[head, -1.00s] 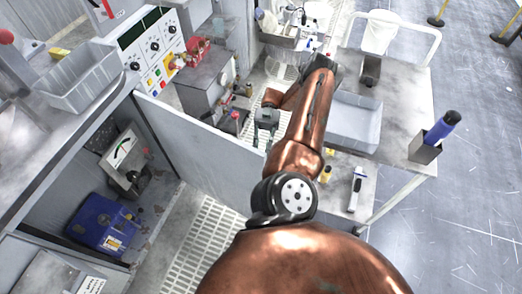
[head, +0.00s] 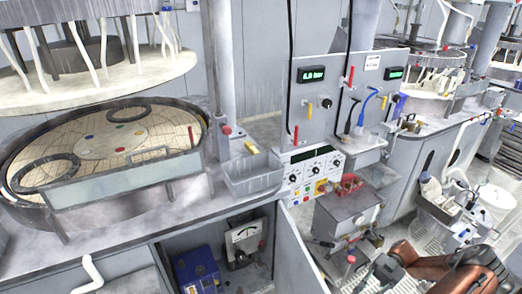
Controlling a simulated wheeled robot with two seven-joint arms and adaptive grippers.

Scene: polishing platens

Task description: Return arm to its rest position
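My copper-coloured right arm (head: 465,269) shows at the bottom right corner of the head view, cut off by the lower edge. What looks like its dark gripper (head: 384,271) is just left of the copper links, low in front of the grey metal box. It is small and partly hidden, so whether it is open or shut cannot be made out. No held object can be seen. My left arm and gripper are not in view.
A polishing platen (head: 110,140) with rings fills the left. A grey bin (head: 252,178) stands on the bench beside the control panel (head: 314,172). A cabinet door (head: 298,258) stands open, with a blue case (head: 196,270) inside. A grey box (head: 346,210) stands near the arm.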

